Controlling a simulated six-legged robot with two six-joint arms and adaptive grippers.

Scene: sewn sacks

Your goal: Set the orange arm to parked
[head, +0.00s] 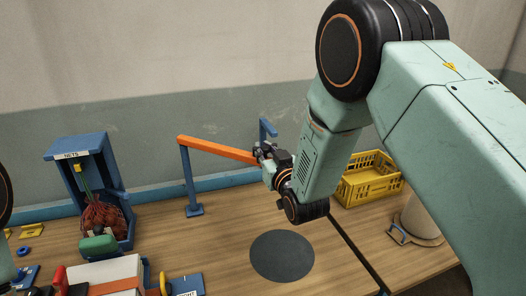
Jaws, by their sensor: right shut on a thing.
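The orange arm (218,149) is a flat bar. Its left end sits on top of a blue post (186,178) on the wooden table, and it runs to the right, sloping slightly down in the picture. My right gripper (263,153) is shut on the orange arm near its right end and hides that end. A second blue post (267,129) shows just behind my right gripper; I cannot tell whether the arm touches it. My left gripper is not in view; only parts of my left arm show at the left edge.
A blue stand (80,150) labelled NETS holds a red net sack (103,217) at the left. A yellow crate (369,182) stands at the right behind my right arm. A dark round mat (282,256) lies bare on the table (225,240). Small items crowd the front left.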

